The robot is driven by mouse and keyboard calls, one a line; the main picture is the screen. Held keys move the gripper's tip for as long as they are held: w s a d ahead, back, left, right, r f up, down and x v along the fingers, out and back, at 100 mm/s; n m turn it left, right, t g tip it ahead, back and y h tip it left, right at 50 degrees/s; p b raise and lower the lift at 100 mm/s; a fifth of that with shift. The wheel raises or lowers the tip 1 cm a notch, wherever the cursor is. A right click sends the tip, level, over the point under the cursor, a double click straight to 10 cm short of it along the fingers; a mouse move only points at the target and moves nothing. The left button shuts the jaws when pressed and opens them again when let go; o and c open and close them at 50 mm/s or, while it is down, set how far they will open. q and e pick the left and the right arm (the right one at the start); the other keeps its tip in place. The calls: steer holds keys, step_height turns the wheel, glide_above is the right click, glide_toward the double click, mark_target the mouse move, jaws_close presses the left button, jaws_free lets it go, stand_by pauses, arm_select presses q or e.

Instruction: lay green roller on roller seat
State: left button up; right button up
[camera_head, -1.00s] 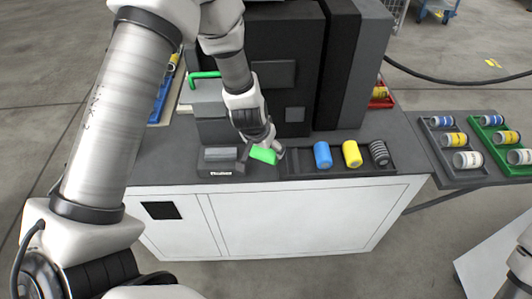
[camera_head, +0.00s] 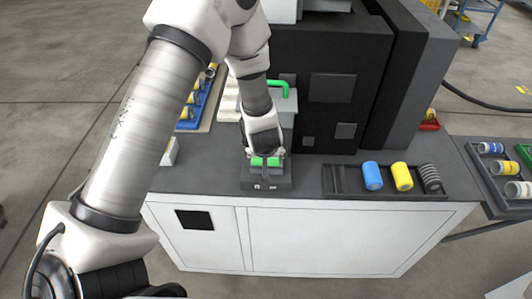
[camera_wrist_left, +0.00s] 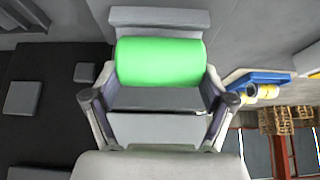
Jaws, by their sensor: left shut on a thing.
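My left gripper (camera_head: 266,153) is shut on the green roller (camera_head: 266,161) and points down at the roller seat (camera_head: 268,183), a small dark grey block on the front of the counter. The roller is level and lines up with the seat; I cannot tell whether it rests in it or is just above it. In the left wrist view the green roller (camera_wrist_left: 160,62) lies crosswise between the fingers, with grey seat walls on both sides of it. My right gripper is not in view.
To the right of the seat a dark tray (camera_head: 345,190) holds a blue roller (camera_head: 372,176), a yellow roller (camera_head: 401,176) and a dark ribbed roller (camera_head: 430,179). A large black machine (camera_head: 330,85) stands behind.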

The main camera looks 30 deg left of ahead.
arm_select(q)
steer(key=shift+w+d+f, duration=0.1)
steer(key=shift+f, duration=0.4)
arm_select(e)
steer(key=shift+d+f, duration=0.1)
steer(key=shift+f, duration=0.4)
arm_select(q)
steer(key=shift+r, duration=0.1)
steer(key=o, duration=1.1)
steer(key=p+v, duration=0.2)
steer(key=v, duration=0.3)
steer(key=w+r+p+v, duration=0.1)
steer(key=p+v, duration=0.1)
steer(key=v, duration=0.4)
steer(key=w+a+p+v, duration=0.1)
steer(key=p+v, duration=0.1)
steer(key=v, duration=0.4)
steer(key=shift+a+r+p, duration=0.1)
steer(key=shift+r+p, duration=0.2)
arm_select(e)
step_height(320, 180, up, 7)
